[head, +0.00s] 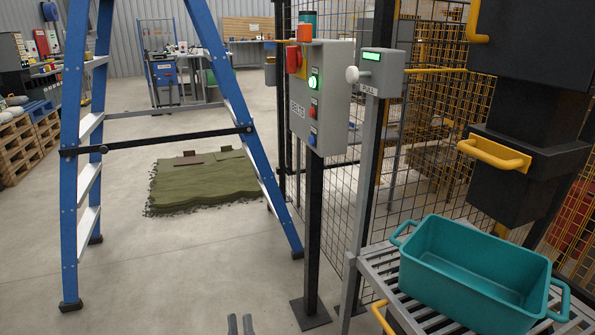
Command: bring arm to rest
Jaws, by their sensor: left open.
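My left gripper (240,325) shows only as two grey fingertips at the bottom edge of the head view. The fingers are apart, with bare floor visible between them, and nothing is held. They are left of the dark post foot of the control box. The rest of my left arm is out of the picture. My right gripper is not in view.
A blue stepladder (75,190) stands at left, and a green turf stack (205,185) lies behind it. A grey control box (325,95) with a lit green button stands on a post. A teal crate (470,275) sits on a slatted rack (378,262) at right. Floor between ladder and post is clear.

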